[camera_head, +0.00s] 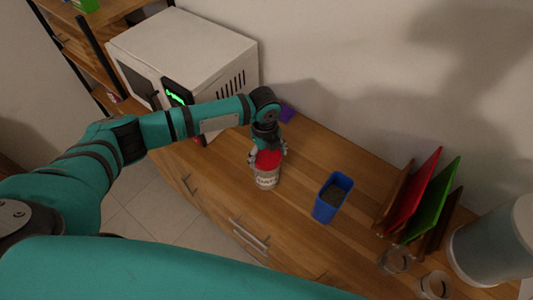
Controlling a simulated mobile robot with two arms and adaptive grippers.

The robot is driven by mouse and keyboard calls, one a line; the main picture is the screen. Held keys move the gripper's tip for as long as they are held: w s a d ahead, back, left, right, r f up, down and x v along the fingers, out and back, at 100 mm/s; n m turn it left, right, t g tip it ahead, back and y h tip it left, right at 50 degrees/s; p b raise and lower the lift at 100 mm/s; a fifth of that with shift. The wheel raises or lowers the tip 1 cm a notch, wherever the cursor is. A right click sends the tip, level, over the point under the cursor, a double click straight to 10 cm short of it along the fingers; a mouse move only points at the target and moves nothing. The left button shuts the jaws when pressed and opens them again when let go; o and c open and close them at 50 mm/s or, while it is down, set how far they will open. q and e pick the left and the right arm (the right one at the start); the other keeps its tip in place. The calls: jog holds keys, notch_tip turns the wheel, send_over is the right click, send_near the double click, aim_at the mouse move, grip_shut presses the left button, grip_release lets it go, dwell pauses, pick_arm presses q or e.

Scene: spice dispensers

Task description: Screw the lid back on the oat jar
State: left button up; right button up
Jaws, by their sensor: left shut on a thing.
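The oat jar (266,180) is a small pale jar with lettering on its side. It stands upright on the wooden counter. A red lid (267,159) sits at the top of the jar; I cannot tell whether it is seated or tilted. My left gripper (267,153) points down over the jar and is shut on the red lid, with its fingers at both sides. My right gripper is not in view.
A white microwave (185,52) stands behind and left of the jar. A blue open container (332,198) with dark contents is to the right. Red and green boards (428,203) stand in a rack, with glass jars (394,262) in front. Counter (305,160) between is clear.

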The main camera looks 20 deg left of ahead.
pick_arm(q)
jog(key=m, duration=0.5)
jog(key=shift+f+b, duration=0.1)
jog(key=shift+b, duration=0.25)
jog(key=m, duration=0.3)
jog(key=shift+m, duration=0.3)
jog(key=shift+b, duration=0.3)
jog(key=m+b, duration=0.1)
jog(key=m, duration=0.3)
jog(key=shift+f+g, duration=0.1)
jog(key=shift+g, duration=0.2)
jog(key=m, duration=0.3)
jog(key=shift+b, duration=0.4)
jog(key=shift+m, duration=1.1)
